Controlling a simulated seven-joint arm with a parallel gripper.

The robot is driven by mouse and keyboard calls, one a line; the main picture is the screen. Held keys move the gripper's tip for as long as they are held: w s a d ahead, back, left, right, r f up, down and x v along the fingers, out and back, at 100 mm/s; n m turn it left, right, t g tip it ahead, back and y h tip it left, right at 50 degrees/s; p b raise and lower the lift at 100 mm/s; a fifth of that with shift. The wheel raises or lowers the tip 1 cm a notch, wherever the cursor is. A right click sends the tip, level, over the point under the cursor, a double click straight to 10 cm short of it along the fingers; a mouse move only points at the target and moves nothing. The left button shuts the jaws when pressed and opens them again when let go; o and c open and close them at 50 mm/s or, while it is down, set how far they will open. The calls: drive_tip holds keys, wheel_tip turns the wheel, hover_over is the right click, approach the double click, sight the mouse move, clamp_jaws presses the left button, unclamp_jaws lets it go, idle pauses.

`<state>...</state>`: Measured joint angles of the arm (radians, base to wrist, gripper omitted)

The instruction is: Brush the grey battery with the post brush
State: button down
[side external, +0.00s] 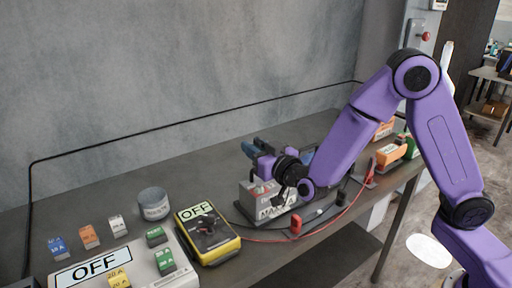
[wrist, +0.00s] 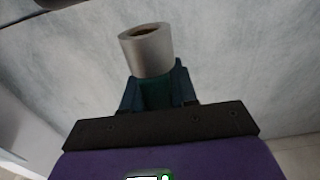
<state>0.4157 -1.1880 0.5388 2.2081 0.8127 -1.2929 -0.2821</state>
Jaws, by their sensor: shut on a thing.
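The grey battery (side external: 258,197) stands on the workbench with a white label on its front; my wrist partly covers it. My gripper (side external: 252,150) is just above and behind the battery's top, turned toward the wall. In the wrist view my gripper (wrist: 158,85) has dark blue fingers shut on the post brush (wrist: 148,52). The brush shows as a grey hollow cup, brown inside, on a dark green body between the fingers. The brush is not clear in the side view, and I cannot tell whether it touches the battery.
A yellow meter marked OFF (side external: 222,250) and a grey round tin (side external: 153,204) stand left of the battery. A large OFF box (side external: 150,262) and several coloured fuses are front left. Orange batteries (side external: 390,156) stand far right.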

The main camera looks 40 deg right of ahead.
drive_tip(key=shift+f, duration=1.95)
drive_tip(key=shift+f, duration=1.4)
idle(0.5)
drive_tip(key=c, duration=0.8)
unclamp_jaws()
drive_tip(key=shift+f, duration=0.1)
drive_tip(key=shift+d, duration=0.1)
drive_tip(key=shift+s, duration=0.1)
drive_tip(key=s, duration=1.7)
drive_tip(key=shift+s, duration=0.1)
